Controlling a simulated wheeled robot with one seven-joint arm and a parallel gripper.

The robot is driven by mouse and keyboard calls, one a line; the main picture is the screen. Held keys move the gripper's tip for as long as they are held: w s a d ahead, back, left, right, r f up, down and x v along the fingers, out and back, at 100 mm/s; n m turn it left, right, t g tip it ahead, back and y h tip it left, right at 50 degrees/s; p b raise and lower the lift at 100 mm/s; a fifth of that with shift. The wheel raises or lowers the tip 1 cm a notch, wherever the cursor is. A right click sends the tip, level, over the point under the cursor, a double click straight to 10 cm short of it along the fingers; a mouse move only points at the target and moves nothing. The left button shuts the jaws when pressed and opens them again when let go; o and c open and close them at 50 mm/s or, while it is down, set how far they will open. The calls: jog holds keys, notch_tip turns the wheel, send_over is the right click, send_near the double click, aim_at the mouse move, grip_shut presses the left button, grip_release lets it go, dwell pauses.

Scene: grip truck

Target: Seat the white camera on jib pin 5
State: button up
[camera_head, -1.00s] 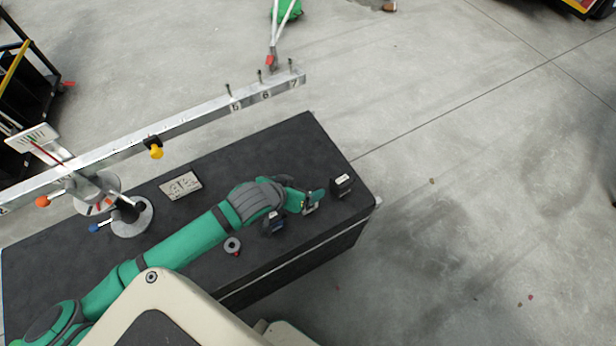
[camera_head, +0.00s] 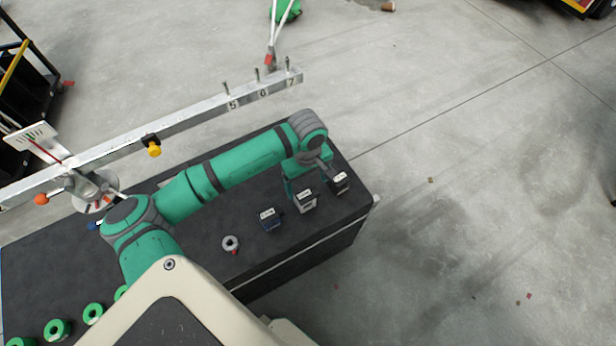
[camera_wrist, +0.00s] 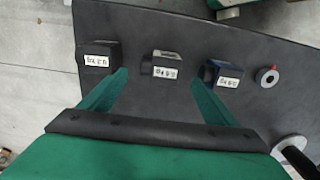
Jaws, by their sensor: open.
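The white camera (camera_head: 305,201) stands on the dark bench top, between a black camera (camera_head: 339,183) and a blue camera (camera_head: 270,220). In the wrist view the white camera (camera_wrist: 166,62) lies ahead, between the lines of my two green fingers. My gripper (camera_wrist: 160,78) is open and empty; its fingers do not touch the white camera.
Pins 6 (camera_head: 257,75) and 7 (camera_head: 287,64) are also bare. A yellow knob (camera_head: 154,150) hangs on the jib. A small grey ring-like part (camera_head: 231,243) sits left of the blue camera. Several green rings (camera_head: 57,330) lie at the bench's near left.

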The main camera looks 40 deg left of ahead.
aim_at(308, 193)
notch_tip(308, 193, down, 7)
jog(key=shift+r, duration=0.1)
dwell(0.3)
jog(key=c, duration=1.3)
jog(key=o, duration=0.6)
jog(key=shift+c, duration=0.2)
jog(key=c, duration=0.3)
jog(key=shift+w+r, duration=0.1)
jog(key=shift+r, duration=0.75)
jog(key=shift+a+r, duration=0.1)
jog(key=shift+r, duration=0.15)
